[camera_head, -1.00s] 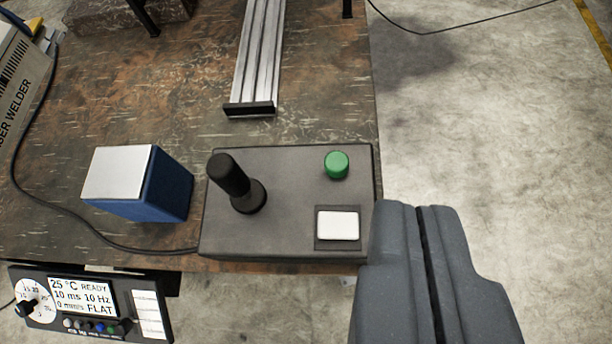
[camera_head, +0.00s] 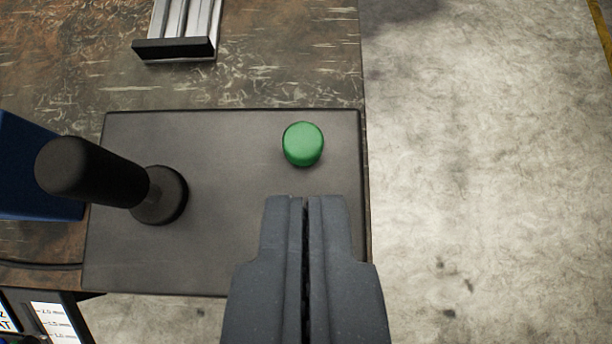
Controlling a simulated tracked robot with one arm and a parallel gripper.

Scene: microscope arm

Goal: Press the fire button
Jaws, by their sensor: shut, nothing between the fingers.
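A green round button (camera_head: 303,144) sits on the grey control box (camera_head: 225,140), near its far right corner. My gripper (camera_head: 306,198) is shut and empty, with its fingertips just below the green button in the picture. The fingertips look apart from the button; their height above the box is hard to tell. The white square button on the box is hidden behind my gripper. No label naming the fire button shows.
A black joystick (camera_head: 110,180) stands on the left of the box. A blue block (camera_head: 35,170) is at the left edge. A metal rail (camera_head: 183,30) lies beyond the box. A panel (camera_head: 50,318) shows at lower left. Bare floor (camera_head: 480,170) lies right of the table.

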